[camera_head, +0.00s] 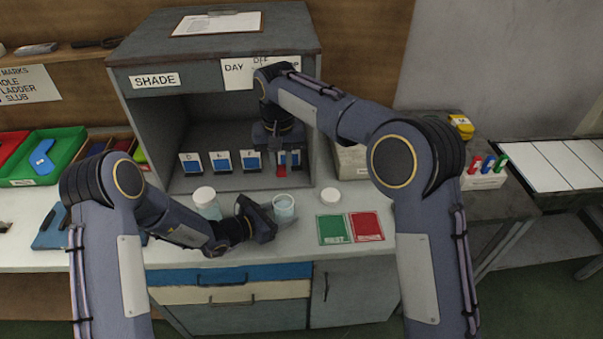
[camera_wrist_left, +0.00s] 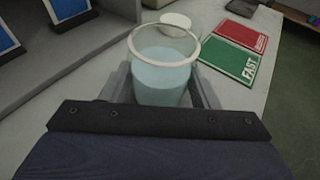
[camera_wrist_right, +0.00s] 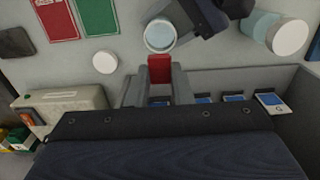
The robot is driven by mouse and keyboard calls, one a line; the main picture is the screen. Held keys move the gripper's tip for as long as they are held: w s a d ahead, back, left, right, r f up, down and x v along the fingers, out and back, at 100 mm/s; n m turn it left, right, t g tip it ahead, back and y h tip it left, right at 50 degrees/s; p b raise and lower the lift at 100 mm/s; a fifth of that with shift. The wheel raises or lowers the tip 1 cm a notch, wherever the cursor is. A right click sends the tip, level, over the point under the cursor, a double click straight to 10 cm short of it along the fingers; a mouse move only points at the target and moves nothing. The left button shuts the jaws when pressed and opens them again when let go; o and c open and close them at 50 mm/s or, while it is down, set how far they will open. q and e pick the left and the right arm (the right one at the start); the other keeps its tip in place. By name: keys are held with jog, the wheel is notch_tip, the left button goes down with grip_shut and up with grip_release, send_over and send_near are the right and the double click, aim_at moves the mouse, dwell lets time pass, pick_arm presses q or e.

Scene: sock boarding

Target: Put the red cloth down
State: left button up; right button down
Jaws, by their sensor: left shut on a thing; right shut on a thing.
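The red cloth (camera_wrist_right: 160,68) is a small red piece between the fingertips of my right gripper (camera_wrist_right: 157,86), which is shut on it. In the head view the cloth (camera_head: 282,185) hangs below my right gripper (camera_head: 284,157), at the front of the grey booth, just behind the open jar. My left gripper (camera_head: 262,214) is shut on that open glass jar (camera_head: 284,210), which holds pale blue liquid and stands upright. The jar (camera_wrist_left: 162,78) sits between both fingers in the left wrist view. Most of the cloth's upper part is hidden by the right fingers.
A lidded jar (camera_head: 205,200) stands left of the left gripper. A loose white lid (camera_head: 330,195) lies right of the open jar. Green (camera_head: 333,229) and red (camera_head: 366,227) cards lie at right. Several blue swatch cards (camera_head: 221,161) stand inside the grey booth (camera_head: 155,135).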

notch_tip(320, 180, down, 8)
jog(key=shift+f, duration=0.15)
dwell(0.6)
jog(key=c, duration=1.2)
grip_release()
jog(key=shift+r, duration=3.6)
